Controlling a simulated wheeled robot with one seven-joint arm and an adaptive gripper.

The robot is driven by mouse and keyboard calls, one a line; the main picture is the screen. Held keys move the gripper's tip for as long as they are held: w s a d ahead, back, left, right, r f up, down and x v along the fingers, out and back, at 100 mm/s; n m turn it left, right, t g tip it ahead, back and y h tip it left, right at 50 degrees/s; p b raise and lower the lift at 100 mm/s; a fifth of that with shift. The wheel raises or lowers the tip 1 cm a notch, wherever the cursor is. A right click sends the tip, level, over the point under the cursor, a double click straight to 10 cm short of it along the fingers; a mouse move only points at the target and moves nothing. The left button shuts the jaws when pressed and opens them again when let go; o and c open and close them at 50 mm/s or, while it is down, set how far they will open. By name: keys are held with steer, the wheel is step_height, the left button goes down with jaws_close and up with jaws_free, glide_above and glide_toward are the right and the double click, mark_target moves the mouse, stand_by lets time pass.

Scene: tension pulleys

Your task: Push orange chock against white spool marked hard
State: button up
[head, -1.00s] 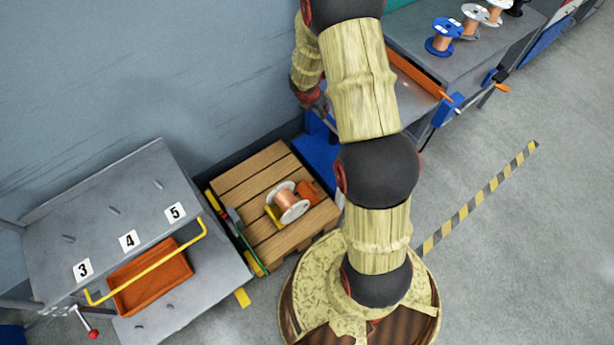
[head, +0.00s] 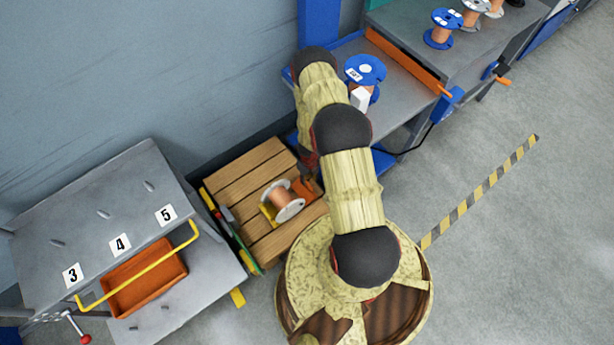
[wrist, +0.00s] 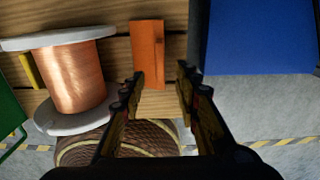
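A white spool (head: 290,207) wound with copper wire lies on its side on the wooden pallet; it also shows in the wrist view (wrist: 72,78). No "hard" mark is readable. The orange chock (head: 304,188) is on the pallet to the spool's right. In the wrist view the chock (wrist: 148,50) appears upright as a narrow block, with a small strip of wood between it and the spool. My gripper (wrist: 156,80) is open and empty, its fingertips spread near the chock's lower end. In the head view my arm partly hides the gripper.
A yellow chock (head: 268,214) is on the spool's left side. The pallet (head: 230,180) has green and yellow items along its left edge. A blue surface (wrist: 262,35) stands just right of the pallet. A grey rack with an orange bin (head: 145,280) is at left.

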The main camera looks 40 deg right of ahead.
mark_target(308, 184)
step_height(308, 184, down, 7)
steer(key=b, duration=0.3)
steer(key=shift+c, duration=0.2)
steer(key=c, duration=0.8)
